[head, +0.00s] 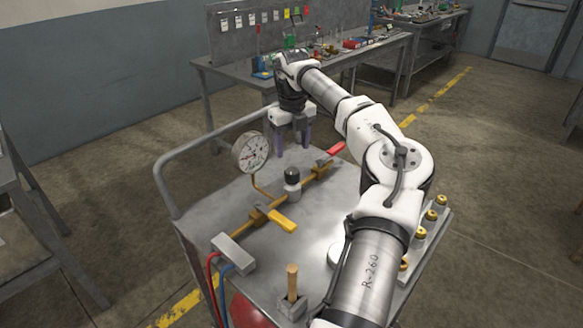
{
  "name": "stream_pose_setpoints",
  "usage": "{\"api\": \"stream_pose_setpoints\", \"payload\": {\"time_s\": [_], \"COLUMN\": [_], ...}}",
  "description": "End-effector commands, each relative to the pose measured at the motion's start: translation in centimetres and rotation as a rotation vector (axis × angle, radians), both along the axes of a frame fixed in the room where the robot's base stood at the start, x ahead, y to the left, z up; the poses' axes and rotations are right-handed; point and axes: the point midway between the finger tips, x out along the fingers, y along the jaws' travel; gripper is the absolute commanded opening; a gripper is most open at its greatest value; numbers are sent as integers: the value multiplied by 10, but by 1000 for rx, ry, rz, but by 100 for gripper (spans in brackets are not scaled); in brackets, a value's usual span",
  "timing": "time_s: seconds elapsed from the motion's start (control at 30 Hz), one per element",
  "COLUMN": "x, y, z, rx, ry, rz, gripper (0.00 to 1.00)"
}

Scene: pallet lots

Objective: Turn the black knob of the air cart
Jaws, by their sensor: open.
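The air cart (205,216) stands in front of me with a flat grey metal top and a tubular handle at its far left. A brass pipe (240,224) runs across the top. The black knob (292,175) sits upright on a light metal body on this pipe, between a yellow lever (283,224) and a red lever (336,150). My gripper (292,150) points down above the far part of the cart, beyond the knob in the picture. Its two dark fingers are apart with nothing between them. It does not touch the knob.
A round gauge (250,152) rises from the pipe left of the knob. A grey block with red and blue hoses (233,252) and a wooden-handled tool (292,281) are near the front. Brass fittings (430,215) line the right edge. A workbench (240,68) stands behind.

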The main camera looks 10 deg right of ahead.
Motion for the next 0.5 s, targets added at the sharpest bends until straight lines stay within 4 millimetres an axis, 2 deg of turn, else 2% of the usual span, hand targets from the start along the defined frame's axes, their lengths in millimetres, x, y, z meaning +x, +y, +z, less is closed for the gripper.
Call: {"api": "stream_pose_setpoints", "payload": {"time_s": [0.23,0.4,0.5], "x": [-1,0,0], "y": [1,1,1], "z": [-52,-75,-83], "rx": [4,3,3], "ry": [3,1,0], "rz": [1,2,2], "gripper": [61,61,61]}}
